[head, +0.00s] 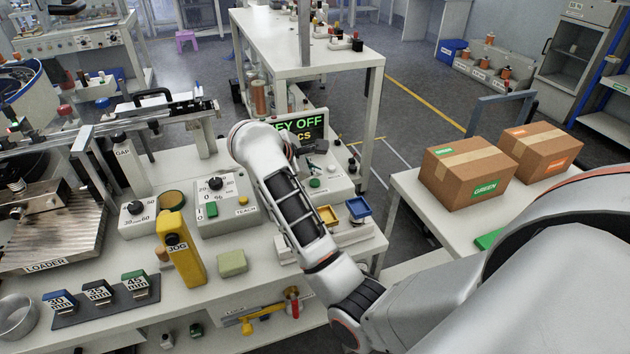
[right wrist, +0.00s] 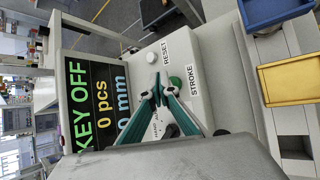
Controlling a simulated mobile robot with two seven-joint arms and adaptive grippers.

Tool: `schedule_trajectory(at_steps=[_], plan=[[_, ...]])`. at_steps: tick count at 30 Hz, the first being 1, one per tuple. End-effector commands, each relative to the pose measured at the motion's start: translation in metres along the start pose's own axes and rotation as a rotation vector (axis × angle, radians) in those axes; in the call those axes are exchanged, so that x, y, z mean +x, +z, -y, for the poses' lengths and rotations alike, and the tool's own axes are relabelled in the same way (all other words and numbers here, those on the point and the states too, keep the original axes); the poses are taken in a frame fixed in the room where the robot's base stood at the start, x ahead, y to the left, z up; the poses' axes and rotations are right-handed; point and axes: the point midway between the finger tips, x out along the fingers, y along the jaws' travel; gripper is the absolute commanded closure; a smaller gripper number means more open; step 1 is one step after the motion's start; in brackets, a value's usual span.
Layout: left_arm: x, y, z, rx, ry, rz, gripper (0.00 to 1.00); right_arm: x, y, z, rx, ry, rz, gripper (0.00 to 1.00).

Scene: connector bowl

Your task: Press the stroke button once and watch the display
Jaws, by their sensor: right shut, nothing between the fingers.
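The display (right wrist: 95,105) reads "KEY OFF", "0 pcs" and "0 mm" in the right wrist view. In the head view my right arm hides part of this display (head: 312,123). The green round stroke button (right wrist: 176,82), labelled STROKE, is on the pale panel beside the display. It also shows in the head view (head: 315,183). My right gripper (right wrist: 157,88) is shut and empty, its teal fingertips over the panel close beside the stroke button. I cannot tell whether they touch anything. My left gripper is not in view.
A white button (right wrist: 152,57) labelled RESET sits near the stroke button. A dark switch (right wrist: 169,131) is partly hidden behind the fingers. Blue (head: 358,208) and yellow (head: 327,215) trays lie near the panel. A yellow JOG pendant (head: 180,255) stands left of my arm.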

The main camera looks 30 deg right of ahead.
Motion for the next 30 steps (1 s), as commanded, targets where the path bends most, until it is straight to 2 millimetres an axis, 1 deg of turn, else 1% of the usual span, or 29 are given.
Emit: schedule_trajectory(at_steps=[15,30], plan=[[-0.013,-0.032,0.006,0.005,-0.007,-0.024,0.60,-0.033,0.024,-0.024,0.001,0.002,-0.001,1.00],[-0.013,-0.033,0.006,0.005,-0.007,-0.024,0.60,-0.034,0.025,-0.025,0.000,0.000,0.000,1.00]])
